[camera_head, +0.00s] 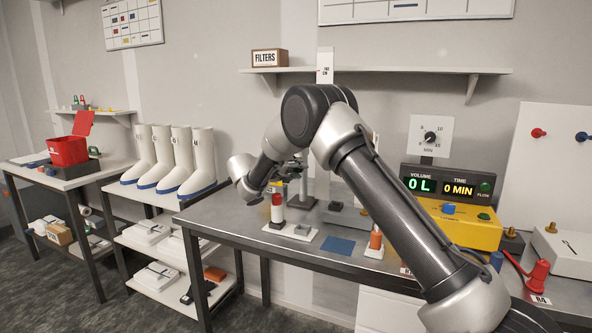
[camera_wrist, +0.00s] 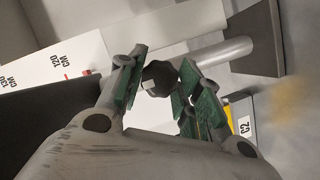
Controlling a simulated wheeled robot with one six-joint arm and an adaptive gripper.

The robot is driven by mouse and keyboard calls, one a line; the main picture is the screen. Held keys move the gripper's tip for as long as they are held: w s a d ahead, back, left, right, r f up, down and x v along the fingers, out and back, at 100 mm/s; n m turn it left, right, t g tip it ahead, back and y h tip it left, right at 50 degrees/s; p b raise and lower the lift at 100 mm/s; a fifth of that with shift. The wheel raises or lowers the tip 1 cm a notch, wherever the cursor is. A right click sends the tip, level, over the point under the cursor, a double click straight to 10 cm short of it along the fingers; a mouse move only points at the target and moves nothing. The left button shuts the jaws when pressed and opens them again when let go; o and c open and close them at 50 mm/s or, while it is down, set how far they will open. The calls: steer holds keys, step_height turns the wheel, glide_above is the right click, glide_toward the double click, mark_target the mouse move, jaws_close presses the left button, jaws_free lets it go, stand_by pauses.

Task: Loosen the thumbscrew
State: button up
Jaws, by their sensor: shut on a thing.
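The thumbscrew (camera_wrist: 158,78) is a dark, faceted knob with a small light mark, seen in the wrist view beside a grey metal post (camera_wrist: 225,52). My gripper (camera_wrist: 160,88) has its green-padded fingers on either side of the knob and is shut on it. In the head view my gripper (camera_head: 290,168) is at the upper part of the stand (camera_head: 303,192) on the grey bench (camera_head: 230,212). The thumbscrew is too small and covered by my gripper to make out there.
A white scale board (camera_wrist: 65,68) stands close to my gripper in the wrist view. On the bench are a red-capped bottle (camera_head: 277,208), an orange bottle (camera_head: 376,240), a blue mat (camera_head: 338,245) and a yellow pump unit (camera_head: 470,232). A shelf (camera_head: 400,69) hangs above.

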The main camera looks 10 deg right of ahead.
steer(key=shift+n, duration=0.3)
steer(key=n+h, duration=0.1)
steer(key=n, duration=0.2)
steer(key=n+t+h, duration=0.1)
steer(key=n, duration=0.2)
steer(key=n+h, duration=0.1)
steer(key=n, duration=0.2)
steer(key=shift+f+t, duration=0.25)
steer(key=shift+t, duration=0.05)
steer(key=shift+h, duration=0.3)
steer(key=o, duration=1)
steer(key=v, duration=1.2)
